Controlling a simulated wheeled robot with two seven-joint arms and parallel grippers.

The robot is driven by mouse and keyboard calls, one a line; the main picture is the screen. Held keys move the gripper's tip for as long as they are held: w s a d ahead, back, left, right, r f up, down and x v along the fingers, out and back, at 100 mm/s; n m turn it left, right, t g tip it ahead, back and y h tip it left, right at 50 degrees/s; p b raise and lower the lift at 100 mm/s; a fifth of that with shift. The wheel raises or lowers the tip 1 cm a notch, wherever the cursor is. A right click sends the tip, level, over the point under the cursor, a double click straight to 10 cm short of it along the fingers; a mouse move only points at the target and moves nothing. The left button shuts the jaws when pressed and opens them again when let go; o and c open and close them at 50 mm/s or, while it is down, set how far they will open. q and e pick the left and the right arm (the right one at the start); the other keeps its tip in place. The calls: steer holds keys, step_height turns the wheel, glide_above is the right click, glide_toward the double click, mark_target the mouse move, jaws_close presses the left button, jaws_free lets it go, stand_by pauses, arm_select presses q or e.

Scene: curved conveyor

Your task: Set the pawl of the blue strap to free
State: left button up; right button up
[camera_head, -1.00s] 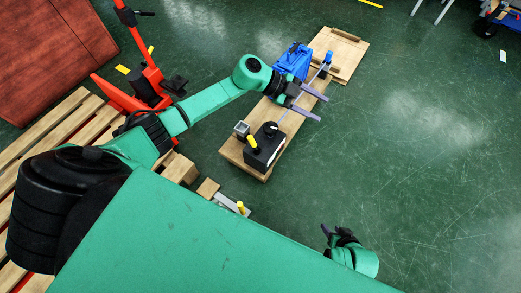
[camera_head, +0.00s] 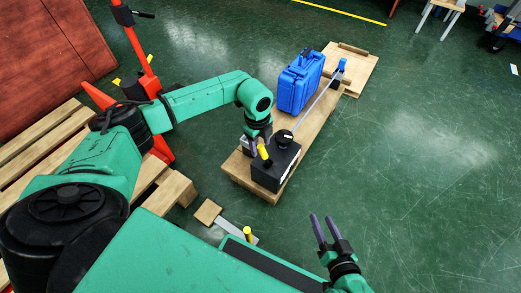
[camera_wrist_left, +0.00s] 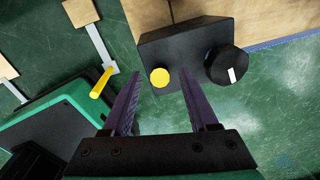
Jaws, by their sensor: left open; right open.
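A black box (camera_head: 275,172) sits on the near end of a wooden board. It carries a yellow-tipped lever (camera_head: 264,153) and a round black knob (camera_head: 285,139) with a white mark. A thin pale blue strap (camera_head: 313,107) runs from the box side to a blue fitting (camera_head: 341,68) at the far end. My left gripper (camera_head: 260,143) is open beside the lever. In the left wrist view the yellow tip (camera_wrist_left: 160,78) appears between the open fingers (camera_wrist_left: 163,88); contact cannot be told. My right gripper (camera_head: 321,217) is open and empty, low right of the box.
A blue case (camera_head: 299,84) stands on the board (camera_head: 323,118) beside the strap. A second yellow handle (camera_head: 247,233) on a grey plate is near my body. A wooden pallet (camera_head: 42,140) and a red jack (camera_head: 143,62) are left.

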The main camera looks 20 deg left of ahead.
arm_select(q)
steer(key=shift+f, duration=0.75)
jaws_close()
steer(key=shift+r, duration=0.1)
stand_by(0.8)
